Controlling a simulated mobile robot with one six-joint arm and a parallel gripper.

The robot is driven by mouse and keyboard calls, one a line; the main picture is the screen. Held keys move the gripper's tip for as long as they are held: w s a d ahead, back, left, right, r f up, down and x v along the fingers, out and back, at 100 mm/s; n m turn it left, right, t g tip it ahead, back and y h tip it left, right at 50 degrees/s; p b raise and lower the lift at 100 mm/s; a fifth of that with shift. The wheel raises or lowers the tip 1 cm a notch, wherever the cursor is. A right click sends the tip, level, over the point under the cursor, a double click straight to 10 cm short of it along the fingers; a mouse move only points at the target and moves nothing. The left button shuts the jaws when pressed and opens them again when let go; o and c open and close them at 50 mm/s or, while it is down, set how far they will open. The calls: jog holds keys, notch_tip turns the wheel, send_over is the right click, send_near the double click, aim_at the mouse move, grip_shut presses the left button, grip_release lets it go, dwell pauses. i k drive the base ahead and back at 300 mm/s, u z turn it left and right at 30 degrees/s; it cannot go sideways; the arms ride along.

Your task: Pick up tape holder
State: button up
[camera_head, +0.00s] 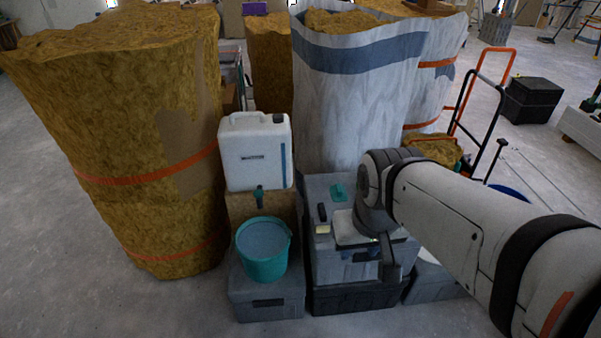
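I cannot tell for sure which thing is the tape holder. A small teal object (338,192), which may be it, lies at the back of the top of a grey toolbox (330,264). A black object (321,212) and a small pale yellow block (322,229) lie at the left of the same top. A whitish flat piece (350,229) is partly behind my arm's end. My gripper (388,268) points down at the toolbox's front right, in front of and to the right of these things. Its fingers are dark and small, so their opening does not show.
A teal bucket (265,264) stands on a grey case to the left, before a white canister (256,152). Tall insulation rolls (130,130) and a large wrapped bundle (350,100) stand behind. An orange-handled trolley (482,90) is at right. Floor is clear at front left.

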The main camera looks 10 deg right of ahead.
aim_at(322, 218)
jog(key=z, duration=0.1)
jog(key=i, duration=0.95)
jog(key=u, duration=0.05)
